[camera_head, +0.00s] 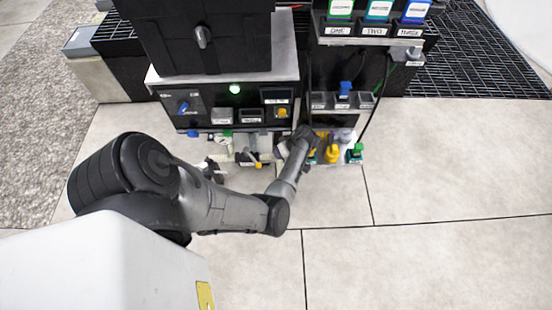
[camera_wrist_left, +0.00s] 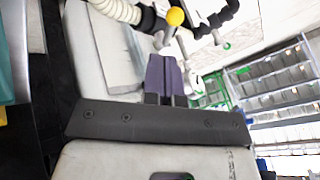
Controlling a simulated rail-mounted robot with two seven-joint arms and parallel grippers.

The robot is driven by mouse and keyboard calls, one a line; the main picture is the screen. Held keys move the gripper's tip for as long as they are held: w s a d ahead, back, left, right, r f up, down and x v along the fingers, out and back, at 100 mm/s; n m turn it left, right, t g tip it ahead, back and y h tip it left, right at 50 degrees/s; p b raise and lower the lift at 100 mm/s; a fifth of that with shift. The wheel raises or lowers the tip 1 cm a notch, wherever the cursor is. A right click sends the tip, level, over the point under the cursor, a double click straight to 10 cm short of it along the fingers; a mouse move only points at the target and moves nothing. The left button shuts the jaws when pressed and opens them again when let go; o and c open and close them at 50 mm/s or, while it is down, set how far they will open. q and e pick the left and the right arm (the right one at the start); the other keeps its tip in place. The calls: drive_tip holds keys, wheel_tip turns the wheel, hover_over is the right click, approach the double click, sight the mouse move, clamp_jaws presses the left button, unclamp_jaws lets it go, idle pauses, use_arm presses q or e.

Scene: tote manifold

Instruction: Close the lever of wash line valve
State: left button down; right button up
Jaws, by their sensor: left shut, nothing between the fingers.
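My left arm reaches in from the left in the camera head view, and its gripper end (camera_head: 302,138) is at the lower manifold shelf, between the left and right units; its fingertips are hard to make out there. In the left wrist view the purple-grey fingers (camera_wrist_left: 166,75) are together and empty. A yellow knob (camera_wrist_left: 176,17) on a metal stem shows just beyond them, near a black fitting and a white ribbed hose. In the camera head view a yellow-tipped lever (camera_head: 256,160) is left of the gripper. I cannot read which valve is the wash line.
A panel (camera_head: 230,104) with a lit green lamp and a blue knob stands above the levers. Labelled bins (camera_head: 372,28) stand at the upper right. Yellow and green fittings (camera_head: 354,153) sit right of my gripper. The floor in front is clear.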

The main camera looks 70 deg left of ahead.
sight(252, 158)
use_arm(q)
drive_tip(key=b+x, duration=0.5)
drive_tip(key=x, duration=0.5)
drive_tip(key=shift+r, duration=0.1)
